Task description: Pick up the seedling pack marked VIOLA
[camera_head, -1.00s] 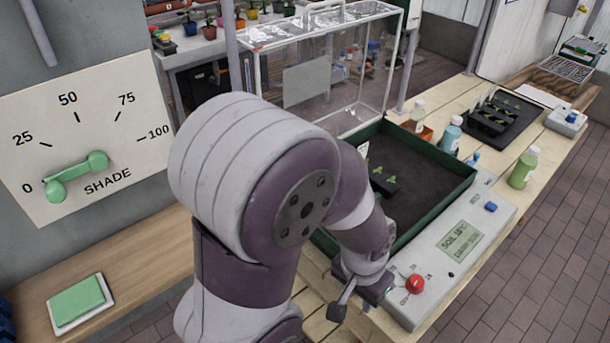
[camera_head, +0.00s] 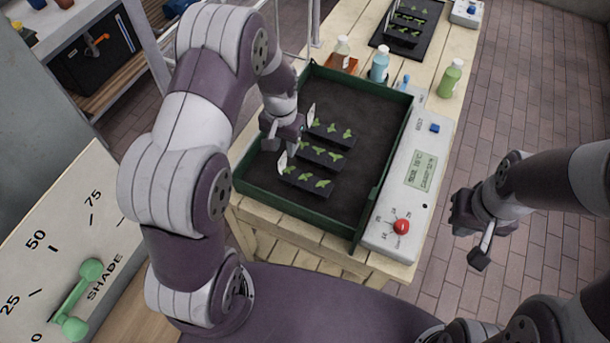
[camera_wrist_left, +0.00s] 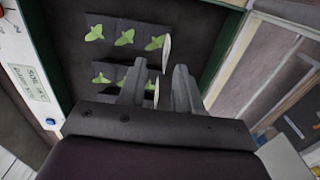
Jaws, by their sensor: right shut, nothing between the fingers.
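Three dark seedling packs with green sprouts lie in a green-walled soil tray (camera_head: 297,206): a far pack (camera_head: 332,131), a middle pack (camera_head: 322,157) and a near pack (camera_head: 308,183). White tags stand at the left ends of the far and near packs. I cannot read any tag, so I cannot tell which is VIOLA. My left gripper (camera_head: 280,145) is over the tray's left side, by the middle pack's left end. My right gripper (camera_head: 472,240) is shut and empty, right of the table.
A control panel (camera_head: 421,172) with a red knob (camera_head: 401,227) borders the tray on the right. Bottles, one of them green (camera_head: 451,78), stand behind. A black tray (camera_head: 408,26) with more packs lies at the back. A shade lever (camera_head: 80,298) is at lower left.

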